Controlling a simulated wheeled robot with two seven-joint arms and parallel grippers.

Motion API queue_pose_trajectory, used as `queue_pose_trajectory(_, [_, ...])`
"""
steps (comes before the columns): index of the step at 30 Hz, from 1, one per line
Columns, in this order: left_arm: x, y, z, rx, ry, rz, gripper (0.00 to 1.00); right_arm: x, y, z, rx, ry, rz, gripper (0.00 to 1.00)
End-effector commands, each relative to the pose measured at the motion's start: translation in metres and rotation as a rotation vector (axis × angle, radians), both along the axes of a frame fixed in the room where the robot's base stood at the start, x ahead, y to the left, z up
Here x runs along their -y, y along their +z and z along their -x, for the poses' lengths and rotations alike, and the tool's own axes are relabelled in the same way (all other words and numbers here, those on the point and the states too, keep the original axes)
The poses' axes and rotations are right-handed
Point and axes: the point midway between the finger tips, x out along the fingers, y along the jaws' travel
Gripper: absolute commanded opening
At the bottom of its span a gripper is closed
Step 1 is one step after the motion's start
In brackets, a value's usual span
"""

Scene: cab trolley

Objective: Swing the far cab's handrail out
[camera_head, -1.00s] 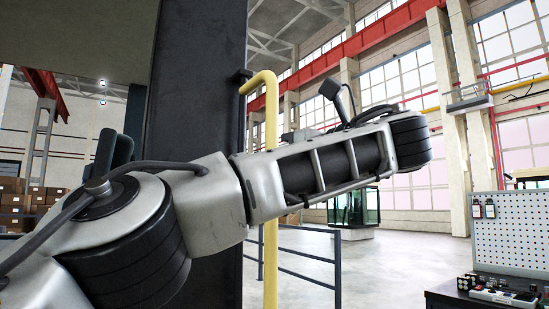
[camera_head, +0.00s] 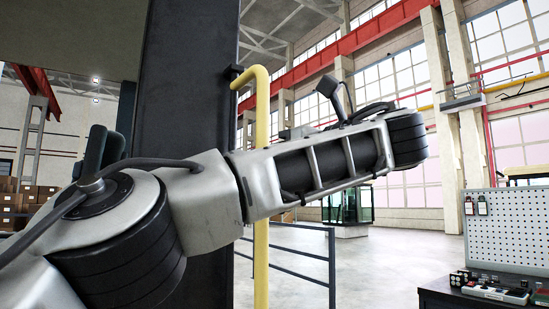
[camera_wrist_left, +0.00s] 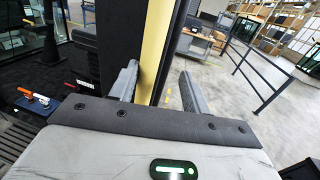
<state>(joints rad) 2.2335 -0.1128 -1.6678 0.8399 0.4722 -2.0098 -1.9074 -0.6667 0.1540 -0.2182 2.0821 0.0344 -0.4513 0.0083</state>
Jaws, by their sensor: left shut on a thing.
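The yellow handrail (camera_head: 262,110) stands upright beside the dark cab pillar (camera_head: 185,75), its bent top end meeting the pillar in the head view. My left arm crosses in front of the rail and hides its middle. My left gripper (camera_wrist_left: 158,90) shows in the wrist view, with one finger on each side of the handrail (camera_wrist_left: 152,45), shut on it. In the head view the left gripper is hidden behind my arm. My right gripper is in neither view.
Dark metal railings (camera_head: 305,265) stand on the floor beyond the handrail. A workbench with a white pegboard (camera_head: 508,230) is at the right. In the wrist view, an orange-and-white tool (camera_wrist_left: 33,96) lies at the left. Open floor (camera_head: 385,270) lies between the railings and bench.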

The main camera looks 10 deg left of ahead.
Motion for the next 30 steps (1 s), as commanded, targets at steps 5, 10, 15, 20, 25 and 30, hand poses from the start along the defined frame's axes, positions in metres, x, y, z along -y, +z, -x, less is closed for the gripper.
queue_pose_trajectory(5, [0.029,-0.005,0.016,0.004,-0.015,-0.007,0.41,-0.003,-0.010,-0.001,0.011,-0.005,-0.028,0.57])
queue_pose_trajectory(10, [0.049,-0.001,0.032,0.005,-0.009,-0.004,0.41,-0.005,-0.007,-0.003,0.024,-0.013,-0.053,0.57])
queue_pose_trajectory(15, [0.059,0.001,0.040,0.005,-0.005,-0.003,0.41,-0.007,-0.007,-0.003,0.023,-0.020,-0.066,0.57])
queue_pose_trajectory(20, [0.060,0.002,0.041,0.005,-0.004,-0.002,0.41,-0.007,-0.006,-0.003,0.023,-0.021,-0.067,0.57])
queue_pose_trajectory(25, [0.060,0.002,0.041,0.006,-0.003,-0.001,0.41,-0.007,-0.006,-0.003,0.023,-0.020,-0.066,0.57])
queue_pose_trajectory(30, [0.060,0.002,0.041,0.006,-0.002,-0.001,0.41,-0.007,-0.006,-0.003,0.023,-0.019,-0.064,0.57])
